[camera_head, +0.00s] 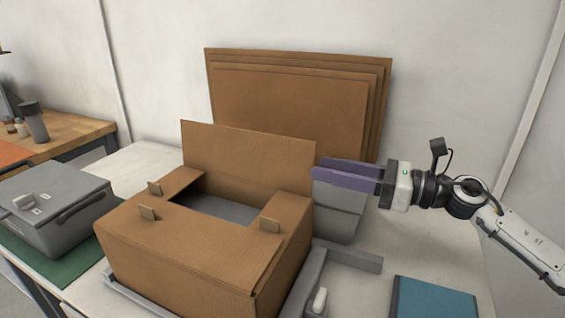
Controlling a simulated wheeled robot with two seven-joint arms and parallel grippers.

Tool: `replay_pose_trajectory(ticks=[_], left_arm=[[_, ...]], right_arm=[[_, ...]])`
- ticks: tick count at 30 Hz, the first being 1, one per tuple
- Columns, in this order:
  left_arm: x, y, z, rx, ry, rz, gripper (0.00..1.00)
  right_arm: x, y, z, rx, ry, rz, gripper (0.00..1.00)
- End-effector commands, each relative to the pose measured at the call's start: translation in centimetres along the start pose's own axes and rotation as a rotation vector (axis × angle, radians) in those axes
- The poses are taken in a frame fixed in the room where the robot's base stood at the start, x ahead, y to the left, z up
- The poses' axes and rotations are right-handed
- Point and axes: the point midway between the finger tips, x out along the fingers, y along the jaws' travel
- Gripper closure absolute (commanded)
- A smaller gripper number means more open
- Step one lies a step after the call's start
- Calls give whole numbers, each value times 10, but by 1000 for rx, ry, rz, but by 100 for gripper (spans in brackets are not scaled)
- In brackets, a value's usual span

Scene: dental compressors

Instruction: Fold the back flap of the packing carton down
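The brown packing carton (185,252) stands on the table in the middle of the view. Its back flap (247,152) stands upright along the far edge. The other flaps lie folded inward, leaving an opening in the top with a grey surface inside. Small cardboard tabs (148,213) stick up from the folded flaps. My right gripper (345,174), with purple fingers, points left just beyond the right end of the back flap. It appears empty; the finger gap is unclear. Whether it touches the flap cannot be told. My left gripper is out of view.
Flat brown cardboard sheets (290,105) lean on the wall behind. A grey bin (345,212) stands right of the carton, below my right gripper. A grey lidded case (60,205) sits on a green mat at left. A blue-teal item (433,298) lies front right.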

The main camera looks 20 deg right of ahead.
Motion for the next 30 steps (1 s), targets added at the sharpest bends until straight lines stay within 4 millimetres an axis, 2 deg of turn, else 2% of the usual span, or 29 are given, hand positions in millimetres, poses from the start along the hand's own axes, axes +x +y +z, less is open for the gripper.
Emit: replay_pose_trajectory(ticks=[9,18,24,30], left_arm=[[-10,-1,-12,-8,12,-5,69],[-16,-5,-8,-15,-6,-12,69],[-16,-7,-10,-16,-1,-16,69],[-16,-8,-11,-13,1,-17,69]], right_arm=[[45,1,7,-1,-5,2,61],[87,0,4,1,-4,0,61],[97,0,2,0,-1,-1,61],[97,0,2,0,-1,0,61]])
